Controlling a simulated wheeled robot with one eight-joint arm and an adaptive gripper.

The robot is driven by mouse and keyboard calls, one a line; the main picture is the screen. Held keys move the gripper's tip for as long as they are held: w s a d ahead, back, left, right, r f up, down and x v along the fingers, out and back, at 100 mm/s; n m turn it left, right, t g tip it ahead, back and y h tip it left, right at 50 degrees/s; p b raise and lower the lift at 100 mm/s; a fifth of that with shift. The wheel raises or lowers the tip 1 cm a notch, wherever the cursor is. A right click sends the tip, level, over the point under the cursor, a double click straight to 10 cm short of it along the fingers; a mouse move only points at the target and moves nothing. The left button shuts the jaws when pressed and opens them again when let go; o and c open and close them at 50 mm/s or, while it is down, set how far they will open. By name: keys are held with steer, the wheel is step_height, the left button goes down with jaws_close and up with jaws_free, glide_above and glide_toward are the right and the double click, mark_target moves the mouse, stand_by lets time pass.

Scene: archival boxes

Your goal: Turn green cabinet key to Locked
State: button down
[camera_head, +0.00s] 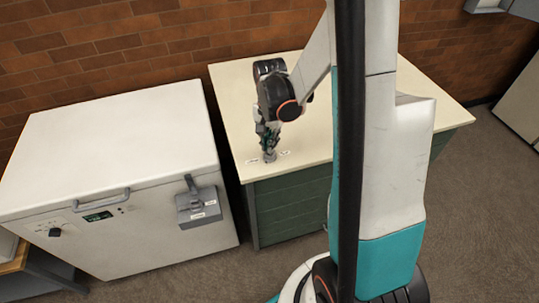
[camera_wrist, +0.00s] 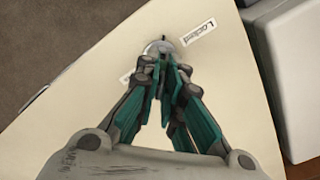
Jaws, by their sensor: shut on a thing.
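The green cabinet (camera_head: 290,206) has a cream top, with a round metal lock (camera_wrist: 152,47) set in it near the front left corner in the head view. My gripper (camera_head: 268,150) points down at the lock. In the wrist view its fingertips (camera_wrist: 161,64) are closed together over the lock, shut on the key, which they mostly hide. A small dark mark shows at the lock's far rim. The "Locked" label (camera_wrist: 199,33) lies right of the lock in the wrist view. A second label (camera_wrist: 126,76) is partly covered by the fingers; its text is unreadable.
A white chest freezer (camera_head: 120,140) with a handle and a grey latch box (camera_head: 199,207) stands left of the cabinet. A brick wall (camera_head: 120,40) is behind. My arm blocks part of the cabinet's right side. Grey floor is open in front.

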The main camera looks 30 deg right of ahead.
steer(key=m+b, duration=0.1)
steer(key=m, duration=0.4)
steer(key=shift+m, duration=0.9)
steer(key=m+b, duration=0.1)
steer(key=m, duration=0.2)
steer(key=c, duration=1.5)
jaws_free()
steer(key=o, duration=0.4)
